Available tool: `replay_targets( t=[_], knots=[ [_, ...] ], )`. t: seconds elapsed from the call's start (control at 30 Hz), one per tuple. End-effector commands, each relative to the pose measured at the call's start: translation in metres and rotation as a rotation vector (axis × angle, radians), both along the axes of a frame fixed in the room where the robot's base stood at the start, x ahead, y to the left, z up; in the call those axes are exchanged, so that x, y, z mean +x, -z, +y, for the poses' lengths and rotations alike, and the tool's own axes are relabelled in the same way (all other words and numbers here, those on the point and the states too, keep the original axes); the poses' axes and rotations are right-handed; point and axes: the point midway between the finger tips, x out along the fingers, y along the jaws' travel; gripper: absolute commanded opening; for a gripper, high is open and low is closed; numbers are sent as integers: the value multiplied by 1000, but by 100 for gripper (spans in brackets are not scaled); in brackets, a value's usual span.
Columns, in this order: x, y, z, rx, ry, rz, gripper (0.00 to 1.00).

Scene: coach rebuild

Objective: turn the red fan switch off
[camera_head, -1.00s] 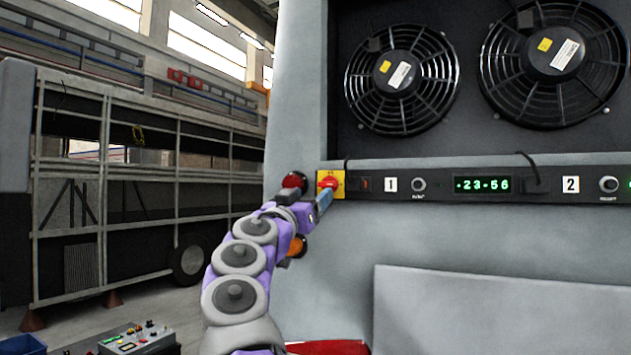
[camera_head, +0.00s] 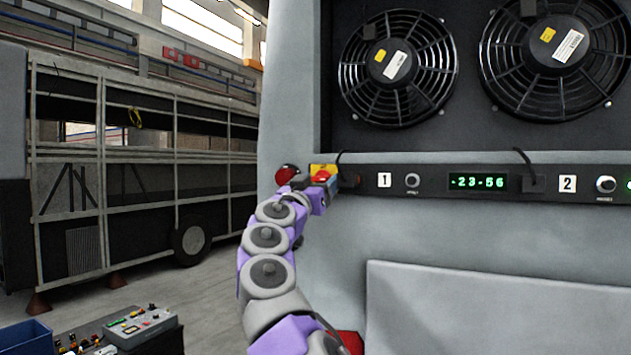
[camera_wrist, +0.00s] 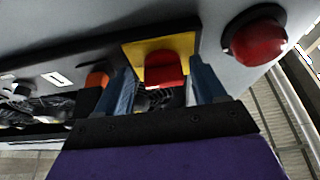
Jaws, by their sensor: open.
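The red fan switch (camera_head: 321,176) is a red knob on a yellow plate (camera_head: 324,169) at the left end of the black control strip. In the wrist view the red knob (camera_wrist: 165,68) stands out from its yellow plate (camera_wrist: 131,50). My gripper (camera_wrist: 168,85) is open, with one blue finger on each side of the knob; I cannot tell whether either finger touches it. In the head view my gripper (camera_head: 328,187) covers the lower part of the switch.
A round red lamp (camera_head: 287,174) sits left of the switch; it also shows in the wrist view (camera_wrist: 256,40). The strip (camera_head: 450,182) carries small knobs and a green display. Two fans (camera_head: 397,68) are above. A grey panel (camera_head: 480,310) lies below.

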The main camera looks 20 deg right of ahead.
Motion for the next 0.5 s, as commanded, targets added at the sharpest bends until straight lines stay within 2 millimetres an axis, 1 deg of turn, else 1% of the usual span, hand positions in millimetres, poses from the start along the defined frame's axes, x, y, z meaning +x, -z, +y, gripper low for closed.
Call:
replay_targets(
  t=[0.1, 0.13, 0.33, 0.5],
  knots=[
    [-1, -1, 7, -4, -1, -1, 70],
    [-1, -1, 8, -5, 0, -1, 68],
    [-1, -2, 14, -7, -1, -1, 49],
    [0, -1, 11, -7, -3, -1, 33]
  ],
)
